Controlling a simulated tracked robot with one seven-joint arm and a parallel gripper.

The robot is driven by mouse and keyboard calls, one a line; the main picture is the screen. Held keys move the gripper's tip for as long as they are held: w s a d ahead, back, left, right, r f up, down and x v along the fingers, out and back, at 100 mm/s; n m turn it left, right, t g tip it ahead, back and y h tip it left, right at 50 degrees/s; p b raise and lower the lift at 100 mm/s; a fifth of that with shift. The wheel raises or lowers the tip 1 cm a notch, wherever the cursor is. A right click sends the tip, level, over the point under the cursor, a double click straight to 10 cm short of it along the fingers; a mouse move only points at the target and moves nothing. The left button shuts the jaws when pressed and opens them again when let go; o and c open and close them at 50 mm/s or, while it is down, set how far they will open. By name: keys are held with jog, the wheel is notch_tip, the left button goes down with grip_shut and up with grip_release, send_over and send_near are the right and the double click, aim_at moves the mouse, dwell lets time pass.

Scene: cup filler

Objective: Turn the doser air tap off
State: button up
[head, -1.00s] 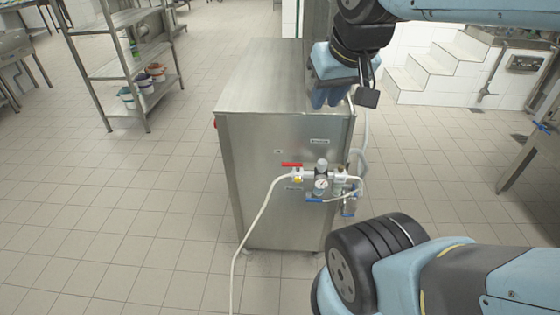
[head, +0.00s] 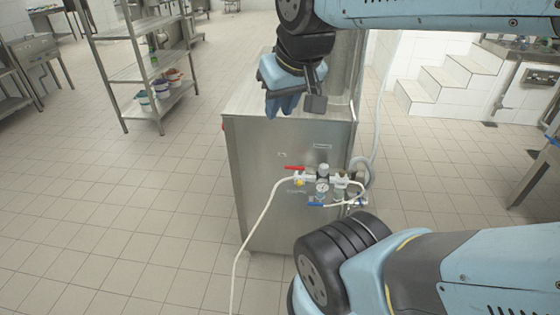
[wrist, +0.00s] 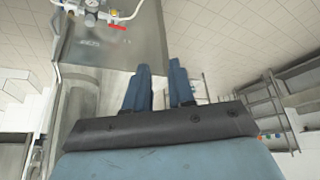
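The air fittings with a white pressure gauge (head: 322,188) are mounted on the front of a steel cabinet (head: 262,165). A red-handled tap (head: 295,168) sits at their upper left, its handle lying about level. A blue handle (head: 315,206) sits lower down. The labels are too small to read, so I cannot tell which tap is the doser's. The red handle also shows at the top of the wrist view (wrist: 119,27). My gripper (head: 284,110) points down above the fittings, in front of the cabinet's top edge, touching no tap. Its fingers (wrist: 160,72) are apart and empty.
A white hose (head: 257,222) runs from the fittings down to the floor. A steel shelf rack (head: 150,75) with small buckets stands at the left. White steps (head: 430,85) are at the back right. The tiled floor left of the cabinet is clear.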

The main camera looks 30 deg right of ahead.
jog(key=w+d+f+m+g+h, duration=0.3)
jog(key=w+f+g, duration=0.5)
jog(key=w+f, duration=0.85)
jog(key=g+h, duration=0.1)
jog(key=h, duration=1.4)
send_near(291, 166)
jog(key=shift+n, duration=0.3)
jog(key=d, duration=0.3)
jog(key=s+d, duration=0.1)
jog(key=d, duration=0.2)
jog(key=s+d, duration=0.1)
jog(key=d, duration=0.2)
jog(key=shift+d+f, duration=0.2)
jog(key=shift+d, duration=0.1)
jog(key=shift+c, duration=0.2)
